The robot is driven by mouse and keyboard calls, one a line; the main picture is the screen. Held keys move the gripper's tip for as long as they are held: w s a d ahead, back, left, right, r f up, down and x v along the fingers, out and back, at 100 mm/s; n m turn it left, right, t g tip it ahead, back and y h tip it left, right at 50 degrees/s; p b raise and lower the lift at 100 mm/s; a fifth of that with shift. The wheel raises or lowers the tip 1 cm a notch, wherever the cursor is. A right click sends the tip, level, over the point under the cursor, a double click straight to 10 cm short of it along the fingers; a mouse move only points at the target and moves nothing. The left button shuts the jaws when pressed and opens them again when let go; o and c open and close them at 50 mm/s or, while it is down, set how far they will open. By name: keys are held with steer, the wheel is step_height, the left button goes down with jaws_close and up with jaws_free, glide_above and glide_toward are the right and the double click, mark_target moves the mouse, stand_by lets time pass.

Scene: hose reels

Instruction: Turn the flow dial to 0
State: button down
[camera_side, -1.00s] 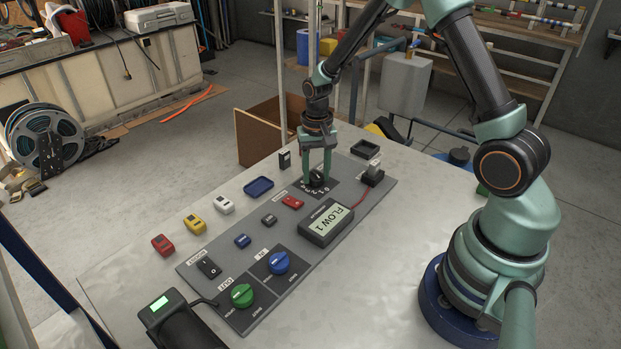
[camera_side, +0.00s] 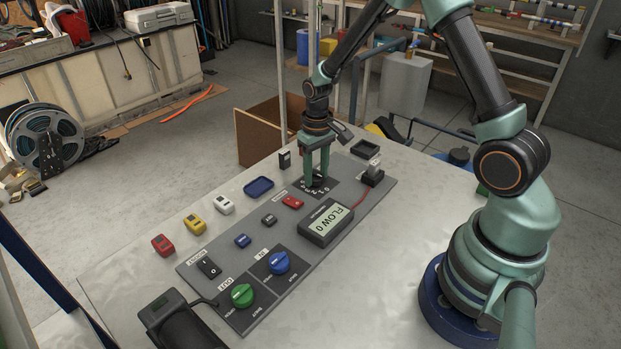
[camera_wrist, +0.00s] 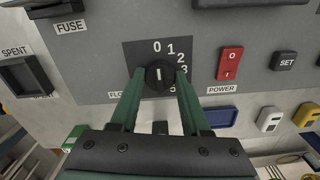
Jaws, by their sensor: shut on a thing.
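The black flow dial (camera_wrist: 160,76) sits on a dark square plate with numbers 0, 1, 2, 3 showing around it in the wrist view. Its white pointer line is close to upright, near the 0. In the side view the dial is largely hidden by my fingers. My gripper (camera_side: 317,182) is shut on the dial from above, one green finger on each side; the fingers also show in the wrist view (camera_wrist: 157,98). The display box (camera_side: 326,222) on the panel reads FLOW 0.
Red, yellow and white blocks and a blue tray (camera_side: 258,187) lie on the bench to the left.

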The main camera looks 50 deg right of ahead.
stand_by(0.3)
steer(key=shift+c, duration=1.9)
jaws_free()
step_height(320, 180, up, 12)
step_height(320, 180, up, 8)
steer(key=n+t, duration=0.1)
steer(key=t, duration=0.1)
glide_above(316, 174)
steer(key=s+a, duration=0.4)
steer(key=s+a+r+n+t, duration=0.1)
steer(key=s+a+r+t, duration=0.2)
steer(key=s, duration=0.5)
steer(key=shift+s+a+t, duration=0.2)
steer(key=shift+s+t, duration=0.05)
steer(key=shift+t, duration=0.05)
